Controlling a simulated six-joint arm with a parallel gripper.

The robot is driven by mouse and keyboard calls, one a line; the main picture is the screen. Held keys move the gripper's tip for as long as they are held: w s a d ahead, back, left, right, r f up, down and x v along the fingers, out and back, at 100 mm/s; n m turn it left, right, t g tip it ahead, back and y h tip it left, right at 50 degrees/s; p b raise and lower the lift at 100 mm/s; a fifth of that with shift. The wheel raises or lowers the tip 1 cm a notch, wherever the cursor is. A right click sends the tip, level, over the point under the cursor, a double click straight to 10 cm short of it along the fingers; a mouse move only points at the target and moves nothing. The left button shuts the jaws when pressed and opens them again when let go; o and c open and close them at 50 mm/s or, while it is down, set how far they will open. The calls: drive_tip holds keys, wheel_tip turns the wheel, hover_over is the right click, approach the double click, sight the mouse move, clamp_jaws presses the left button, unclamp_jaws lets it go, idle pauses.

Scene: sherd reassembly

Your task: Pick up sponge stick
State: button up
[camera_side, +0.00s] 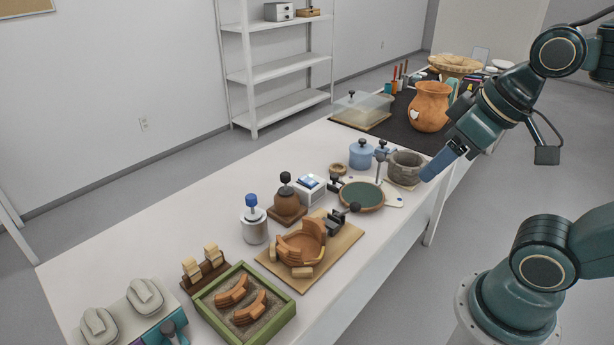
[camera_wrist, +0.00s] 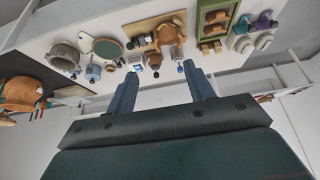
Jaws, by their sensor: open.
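I cannot tell for certain which thing is the sponge stick. A thin upright rod with a dark knob (camera_side: 380,158) stands beside a blue lidded jar (camera_side: 360,154) at mid-table. Several upright sticks (camera_side: 394,80) with coloured ends show at the far end, too small to identify. My gripper (camera_side: 428,175) is in the air near the table's right edge, close to a grey stone bowl (camera_side: 405,168) in the picture. In the wrist view my gripper (camera_wrist: 162,90) has its two blue fingers wide apart with nothing between them.
An orange jar (camera_side: 429,106) stands on the dark mat. A partly built bowl (camera_side: 300,243) rests on a wooden board. A green-framed sand tray (camera_side: 282,309) holds sherds. A clear-covered box (camera_side: 362,108) sits at the back edge. The table's left strip (camera_side: 190,220) is mostly bare.

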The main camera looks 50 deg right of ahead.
drive_tip(key=w+r+m+g, duration=0.2)
drive_tip(key=w+r+m, duration=0.25)
drive_tip(key=w, duration=0.75)
drive_tip(key=m+g, duration=0.4)
drive_tip(key=m, duration=1)
hover_over(251, 196)
wheel_tip(251, 196, down, 19)
drive_tip(key=shift+f, duration=0.2)
drive_tip(key=shift+n, duration=0.25)
drive_tip(key=shift+f, duration=4.3)
drive_tip(key=shift+f, duration=0.15)
